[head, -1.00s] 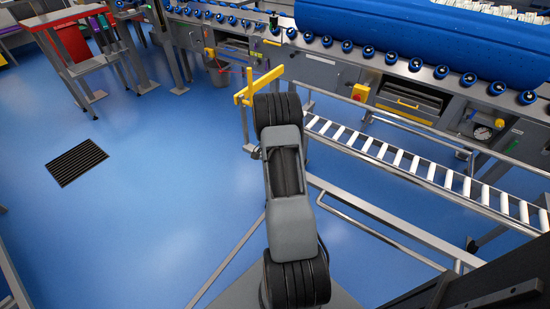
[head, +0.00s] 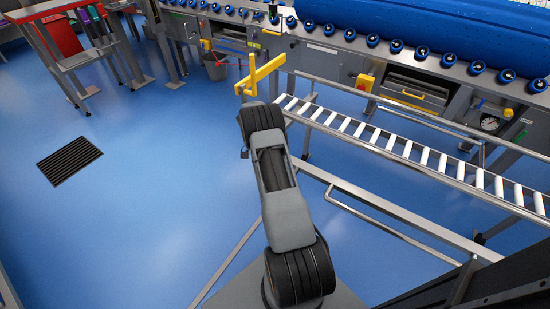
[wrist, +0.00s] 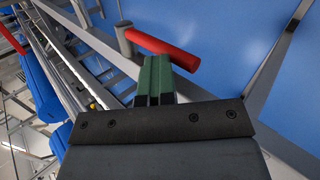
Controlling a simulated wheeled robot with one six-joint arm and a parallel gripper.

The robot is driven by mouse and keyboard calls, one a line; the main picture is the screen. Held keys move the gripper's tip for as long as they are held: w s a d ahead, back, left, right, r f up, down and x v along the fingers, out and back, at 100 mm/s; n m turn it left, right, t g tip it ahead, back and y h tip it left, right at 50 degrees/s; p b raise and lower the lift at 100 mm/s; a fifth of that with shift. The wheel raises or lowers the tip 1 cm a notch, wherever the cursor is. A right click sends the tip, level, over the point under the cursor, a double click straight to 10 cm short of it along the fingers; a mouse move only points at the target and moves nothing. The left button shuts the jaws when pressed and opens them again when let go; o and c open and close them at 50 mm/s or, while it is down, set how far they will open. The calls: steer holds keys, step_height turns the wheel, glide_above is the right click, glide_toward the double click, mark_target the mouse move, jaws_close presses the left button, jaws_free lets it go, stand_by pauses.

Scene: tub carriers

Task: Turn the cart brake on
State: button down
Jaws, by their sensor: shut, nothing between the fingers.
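In the wrist view, a red bar-shaped handle (wrist: 160,47) runs across just past my gripper's tips, with a grey round post (wrist: 123,38) at its left end. It looks like the brake lever. My gripper (wrist: 158,62) has its green fingers shut with nothing between them. The tips overlap the lower edge of the red bar in the picture; I cannot tell whether they touch it. In the head view my own arm fills the middle, and neither the gripper nor the red bar shows there.
A roller track (head: 400,150) on a metal frame runs along the right. Behind it stands a conveyor line (head: 350,60) with a large blue tub (head: 420,25). A yellow bracket (head: 262,72) stands beyond my arm. The blue floor at left is clear around a drain grate (head: 69,160).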

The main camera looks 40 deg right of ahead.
steer(key=shift+w+a+f, duration=0.1)
steer(key=shift+a+f, duration=0.1)
steer(key=shift+f, duration=0.15)
stand_by(0.3)
steer(key=shift+r, duration=0.5)
step_height(320, 180, up, 3)
steer(key=shift+r+p, duration=0.15)
steer(key=shift+p, duration=0.25)
steer(key=s+a+r+p, duration=0.2)
steer(key=s+a+r, duration=0.5)
steer(key=s, duration=0.5)
step_height(320, 180, up, 2)
steer(key=shift+r, duration=0.1)
